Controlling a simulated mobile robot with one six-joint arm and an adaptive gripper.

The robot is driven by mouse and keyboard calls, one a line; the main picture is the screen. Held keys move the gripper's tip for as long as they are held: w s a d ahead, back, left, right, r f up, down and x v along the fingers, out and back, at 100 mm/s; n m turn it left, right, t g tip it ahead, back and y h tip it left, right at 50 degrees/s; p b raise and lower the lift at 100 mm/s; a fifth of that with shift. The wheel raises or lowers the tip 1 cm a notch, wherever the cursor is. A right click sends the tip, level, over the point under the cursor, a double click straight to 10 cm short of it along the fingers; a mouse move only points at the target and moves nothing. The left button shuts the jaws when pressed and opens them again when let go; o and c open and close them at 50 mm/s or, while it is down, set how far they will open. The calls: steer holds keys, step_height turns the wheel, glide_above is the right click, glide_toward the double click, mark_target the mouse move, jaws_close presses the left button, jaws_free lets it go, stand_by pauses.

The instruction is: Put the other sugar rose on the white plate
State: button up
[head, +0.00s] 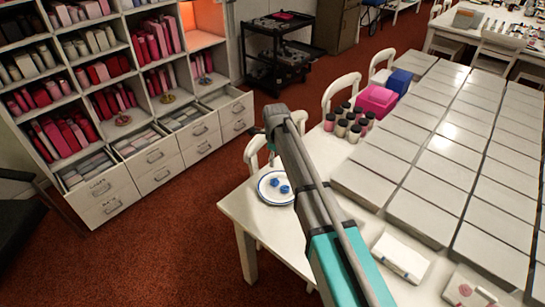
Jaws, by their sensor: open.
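A white plate with a blue rim (266,196) lies near the left corner of the white table. Two small blue, rose-like pieces lie close together on it, one farther back (279,177) and one nearer (286,189). They are too small to make out in detail. My arm reaches over the table from the bottom of the view, passing just right of the plate and partly covering its right side. The arm's far end is beyond the plate. My gripper's fingers do not show. No other sugar rose is clearly visible.
Small dark-lidded jars (341,127), a pink box (376,101) and a blue box (399,81) stand at the table's far edge. Rows of flat pale boxes (440,165) fill the right. White chairs (340,93) line the far side. Shelves and drawers stand at left.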

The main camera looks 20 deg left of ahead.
steer(key=shift+s, duration=0.1)
steer(key=s+d+n, duration=0.5)
steer(key=d+n, duration=0.1)
steer(key=d, duration=0.8)
steer(key=s+d+n, duration=0.6)
steer(key=d, duration=0.8)
steer(key=s+d+n, duration=0.6)
steer(key=d, duration=0.8)
steer(key=shift+d, duration=0.15)
